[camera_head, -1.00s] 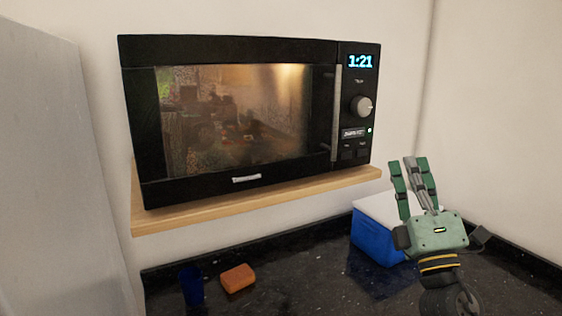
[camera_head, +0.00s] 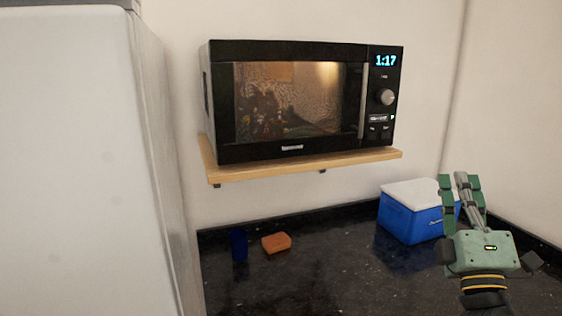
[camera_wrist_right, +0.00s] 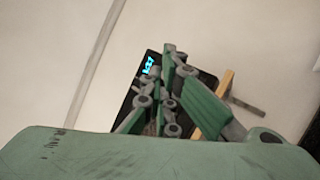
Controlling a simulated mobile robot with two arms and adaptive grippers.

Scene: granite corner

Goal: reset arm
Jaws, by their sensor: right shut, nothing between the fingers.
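My right gripper (camera_head: 461,180) is at the right of the head view, fingers pointing up, in front of the cooler and the right wall. It is shut and empty. In the right wrist view its green fingers (camera_wrist_right: 172,95) show close together, with part of the microwave (camera_wrist_right: 205,82) and its shelf behind them. My left gripper is not in view. The black microwave (camera_head: 300,103) sits on a wooden shelf (camera_head: 305,166), its door shut, a light on inside and its display reading 1:17.
A blue cooler with a white lid (camera_head: 410,222) stands on the dark counter (camera_head: 330,270), partly behind my right gripper. A dark blue cup (camera_head: 238,245) and an orange sponge (camera_head: 276,243) are at the counter's left. A large white fridge-like body (camera_head: 75,170) fills the left side.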

